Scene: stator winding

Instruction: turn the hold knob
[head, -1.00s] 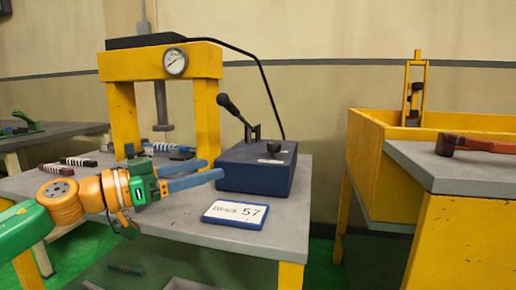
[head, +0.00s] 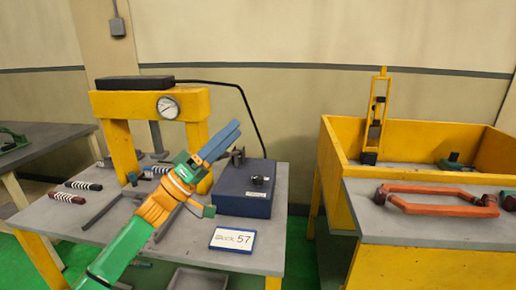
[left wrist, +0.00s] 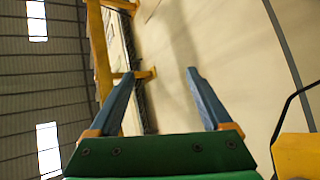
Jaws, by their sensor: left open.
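A blue control box (head: 243,203) sits on the grey press table, with a small dark knob (head: 258,180) on its top. I cannot read any label that marks this as the hold knob. A lever (head: 238,156) on the box is partly hidden behind my left gripper (head: 229,132). That gripper points up and to the right, in front of the box's left side in the picture, apart from the knob. In the left wrist view its two blue fingers (left wrist: 163,74) are spread with nothing between them. My right gripper is not in view.
A yellow press frame (head: 112,106) with a gauge (head: 167,107) stands behind my left arm. A card reading 57 (head: 233,240) lies in front of the box. A yellow bin (head: 336,151) and a red-handled frame (head: 440,189) are at the right.

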